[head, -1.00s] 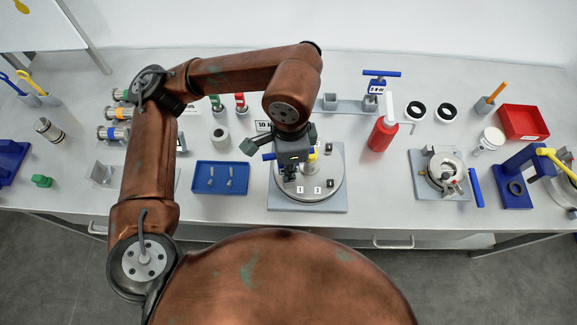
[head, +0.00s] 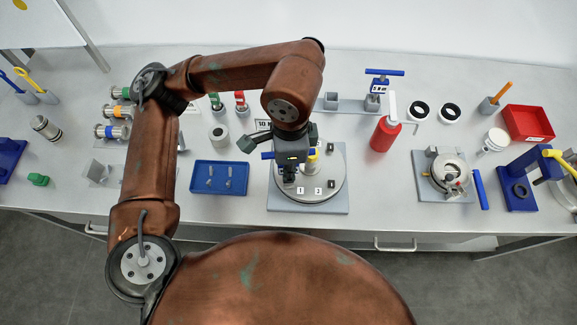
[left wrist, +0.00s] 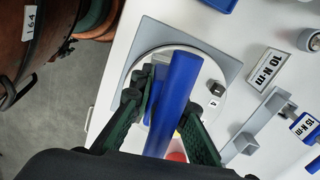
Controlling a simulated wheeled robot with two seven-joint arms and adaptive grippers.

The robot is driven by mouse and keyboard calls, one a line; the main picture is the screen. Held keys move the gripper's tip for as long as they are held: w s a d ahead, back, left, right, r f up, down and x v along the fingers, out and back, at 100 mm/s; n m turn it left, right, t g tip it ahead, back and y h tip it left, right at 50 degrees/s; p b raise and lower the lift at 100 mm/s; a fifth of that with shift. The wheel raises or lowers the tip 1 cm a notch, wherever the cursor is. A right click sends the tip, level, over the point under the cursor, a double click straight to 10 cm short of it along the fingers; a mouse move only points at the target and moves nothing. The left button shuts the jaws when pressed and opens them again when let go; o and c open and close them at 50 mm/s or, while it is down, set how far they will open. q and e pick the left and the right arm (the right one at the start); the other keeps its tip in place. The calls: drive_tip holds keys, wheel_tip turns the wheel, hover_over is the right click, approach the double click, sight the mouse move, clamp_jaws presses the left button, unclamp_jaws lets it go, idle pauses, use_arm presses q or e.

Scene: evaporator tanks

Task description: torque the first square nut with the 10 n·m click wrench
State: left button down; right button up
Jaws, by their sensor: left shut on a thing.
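My left gripper (head: 288,170) is shut on the blue-handled wrench; the blue bar (left wrist: 178,100) lies between its green fingers in the left wrist view. The gripper holds it low over a round grey plate (head: 328,160) on a square base, near the label 1. My right gripper is out of view.
A grey rack (head: 345,103) behind holds another blue wrench (head: 383,80). A 10 N·m sign (left wrist: 268,66) stands before it. A blue tray (head: 220,177) with two small parts lies to the left. A red bottle (head: 385,133) stands to the right.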

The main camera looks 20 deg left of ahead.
use_arm(q)
drive_tip(key=shift+r, duration=0.15)
drive_tip(key=shift+r+p, duration=0.35)
drive_tip(key=shift+r, duration=0.8)
drive_tip(key=shift+r+p, duration=1.05)
drive_tip(key=shift+r, duration=1.2)
